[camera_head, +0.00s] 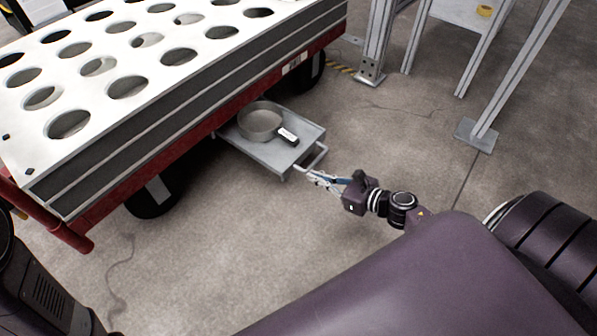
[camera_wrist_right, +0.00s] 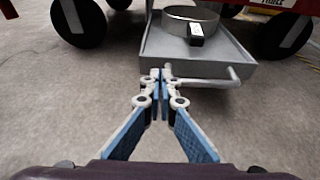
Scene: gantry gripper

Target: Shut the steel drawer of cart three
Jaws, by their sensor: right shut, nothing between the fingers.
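The steel drawer (camera_head: 262,155) sticks out from under the red cart (camera_head: 205,128), low above the floor. It also shows in the right wrist view (camera_wrist_right: 220,66). A bar handle (camera_head: 312,159) runs along its front; it shows in the right wrist view (camera_wrist_right: 205,82) too. My right gripper (camera_head: 302,172) is shut and empty. Its fingertips (camera_wrist_right: 163,74) are at the left end of the handle; I cannot tell whether they touch it. A round grey pan (camera_head: 260,122) with a black-and-white handle lies in the drawer. My left gripper is not in view.
The cart has a white top with round holes (camera_head: 128,87) and black wheels (camera_head: 155,196). Grey metal frame legs (camera_head: 372,45) stand on the floor at the upper right. A yellow tape roll (camera_head: 484,11) sits on a shelf there. The floor around the drawer front is clear.

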